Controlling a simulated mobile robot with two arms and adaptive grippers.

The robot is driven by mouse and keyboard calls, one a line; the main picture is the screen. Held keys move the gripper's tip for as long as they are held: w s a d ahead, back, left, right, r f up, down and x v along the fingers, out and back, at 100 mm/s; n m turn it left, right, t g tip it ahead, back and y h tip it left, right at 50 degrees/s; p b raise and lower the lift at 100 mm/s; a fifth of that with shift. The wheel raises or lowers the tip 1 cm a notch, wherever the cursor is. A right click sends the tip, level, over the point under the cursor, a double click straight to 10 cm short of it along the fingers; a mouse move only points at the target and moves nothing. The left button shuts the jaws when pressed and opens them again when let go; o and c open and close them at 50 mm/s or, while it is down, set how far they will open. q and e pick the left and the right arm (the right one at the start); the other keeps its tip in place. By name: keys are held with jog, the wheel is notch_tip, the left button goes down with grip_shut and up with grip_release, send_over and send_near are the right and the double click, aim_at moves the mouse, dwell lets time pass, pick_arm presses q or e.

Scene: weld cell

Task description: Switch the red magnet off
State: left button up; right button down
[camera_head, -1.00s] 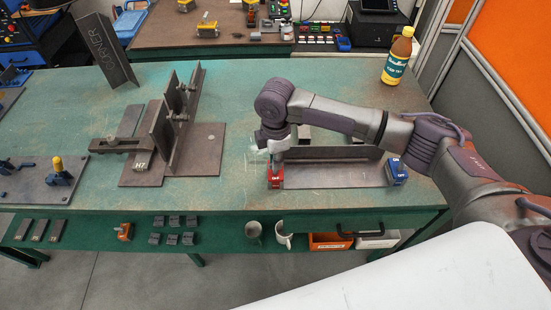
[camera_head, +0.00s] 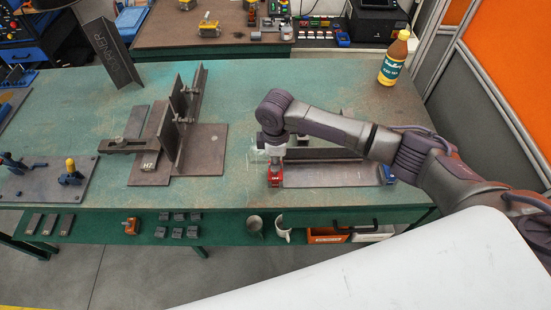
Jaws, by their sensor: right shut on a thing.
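The red magnet (camera_head: 274,182) stands on the green table at the left end of a grey steel plate (camera_head: 325,176). My right gripper (camera_head: 275,158) points down directly over the red magnet and is shut on its top part, probably the knob. The gripper hides that top part, so I cannot read the magnet's switch position. A blue magnet (camera_head: 389,175) sits at the plate's right end, partly hidden by my right arm. My left gripper is not in view.
A welded fixture with upright plates (camera_head: 178,135) stands left of the gripper. A bottle (camera_head: 394,58) stands at the back right. The table's back middle is clear.

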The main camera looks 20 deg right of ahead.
jog(key=c, duration=1.2)
grip_release()
jog(key=shift+c, duration=0.2)
notch_tip(320, 180, up, 12)
